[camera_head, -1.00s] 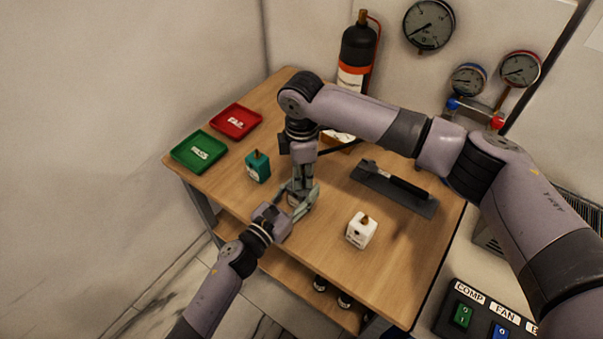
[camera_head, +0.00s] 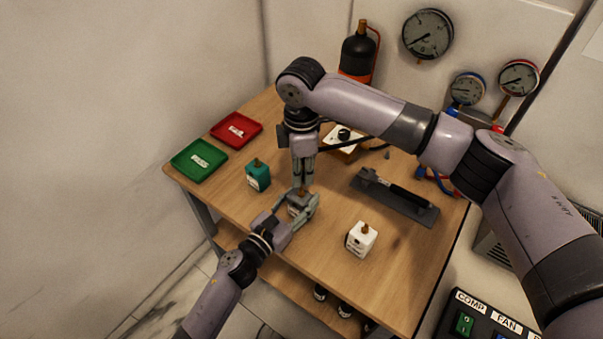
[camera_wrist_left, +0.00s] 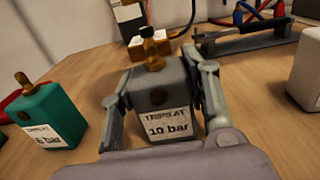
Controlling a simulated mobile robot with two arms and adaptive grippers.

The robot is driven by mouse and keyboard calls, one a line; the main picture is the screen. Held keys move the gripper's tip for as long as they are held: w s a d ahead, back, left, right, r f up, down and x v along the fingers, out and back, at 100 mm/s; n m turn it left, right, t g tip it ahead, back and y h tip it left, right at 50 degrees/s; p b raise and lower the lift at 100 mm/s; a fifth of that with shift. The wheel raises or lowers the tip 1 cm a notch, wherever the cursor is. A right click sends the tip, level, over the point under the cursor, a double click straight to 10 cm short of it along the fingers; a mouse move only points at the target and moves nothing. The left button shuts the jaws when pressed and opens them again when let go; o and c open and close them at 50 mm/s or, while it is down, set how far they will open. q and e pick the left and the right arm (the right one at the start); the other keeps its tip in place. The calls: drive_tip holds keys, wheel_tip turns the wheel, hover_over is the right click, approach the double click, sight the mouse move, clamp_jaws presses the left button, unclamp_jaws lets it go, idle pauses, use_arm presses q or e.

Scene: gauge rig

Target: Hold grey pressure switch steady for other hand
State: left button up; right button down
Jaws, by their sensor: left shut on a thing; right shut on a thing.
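The grey pressure switch (camera_wrist_left: 160,92) is upright between the two fingers of my left gripper (camera_wrist_left: 158,110), which is shut on its sides. Its white label reads "TRIP SAT 10 bar", and a brass fitting (camera_wrist_left: 152,52) stands on top. In the head view, the switch (camera_head: 298,202) shows partly between the fingers of my left gripper (camera_head: 302,208), low over the table's near edge. My right gripper (camera_head: 303,186) points down just above the switch. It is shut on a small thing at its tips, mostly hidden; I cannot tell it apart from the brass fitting.
A teal switch (camera_head: 258,176) stands to the left and a white switch (camera_head: 361,240) to the right. Green (camera_head: 199,161) and red (camera_head: 236,130) trays lie at the left back. A dark stand with a black-handled tool (camera_head: 395,195) lies to the right. Bare wood separates them.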

drive_tip(key=shift+r, duration=0.35)
use_arm(q)
drive_tip(key=o, duration=1.5)
drive_tip(key=shift+c, duration=0.2)
drive_tip(key=v, duration=1.2)
